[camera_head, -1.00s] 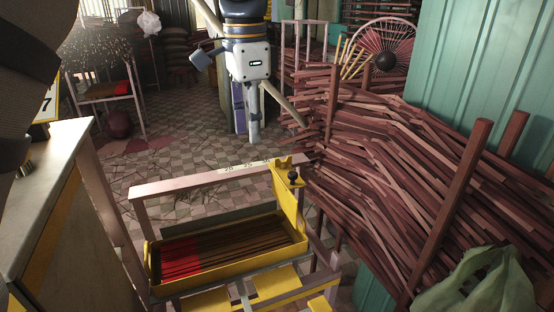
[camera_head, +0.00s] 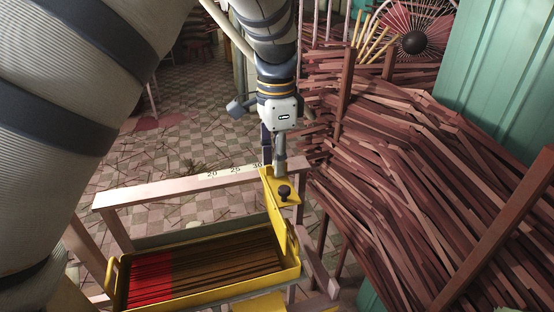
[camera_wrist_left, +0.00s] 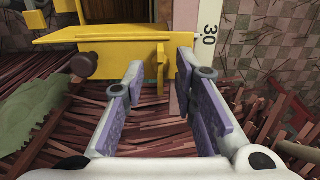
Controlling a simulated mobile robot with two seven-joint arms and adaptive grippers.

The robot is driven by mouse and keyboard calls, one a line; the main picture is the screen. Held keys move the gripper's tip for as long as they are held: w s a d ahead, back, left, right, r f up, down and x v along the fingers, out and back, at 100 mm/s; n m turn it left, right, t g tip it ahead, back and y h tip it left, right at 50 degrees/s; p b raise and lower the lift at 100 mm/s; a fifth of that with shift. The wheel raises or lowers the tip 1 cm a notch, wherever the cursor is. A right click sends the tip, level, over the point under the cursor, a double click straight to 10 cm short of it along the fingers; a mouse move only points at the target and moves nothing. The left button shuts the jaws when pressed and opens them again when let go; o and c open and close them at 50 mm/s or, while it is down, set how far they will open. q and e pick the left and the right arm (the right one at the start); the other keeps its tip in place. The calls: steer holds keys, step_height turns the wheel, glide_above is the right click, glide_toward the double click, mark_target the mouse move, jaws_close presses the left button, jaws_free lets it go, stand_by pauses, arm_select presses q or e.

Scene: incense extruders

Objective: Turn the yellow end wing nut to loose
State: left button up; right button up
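The yellow end wing nut (camera_wrist_left: 161,72) shows in the left wrist view as a small upright yellow piece at the edge of a yellow bracket (camera_wrist_left: 105,38). A dark round knob (camera_wrist_left: 84,65) sits on that bracket to its left. My left gripper (camera_wrist_left: 161,64) is open, with one purple-padded finger on each side of the wing nut in the picture; I see no contact. In the head view the left gripper (camera_head: 273,158) points down at the far end of the bracket (camera_head: 274,200), by the scale rail, and hides the wing nut. The knob (camera_head: 284,191) shows there too. My right gripper is not in view.
A yellow tray (camera_head: 290,275) with red and brown sticks lies in front of the bracket. A pale rail (camera_head: 160,190) with printed numbers runs behind it. A large pile of reddish sticks (camera_head: 400,190) fills the right side. Checkered floor is at the left.

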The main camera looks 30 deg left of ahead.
arm_select(q)
steer(key=shift+f, duration=0.4)
steer(key=shift+c, duration=0.2)
jaws_close()
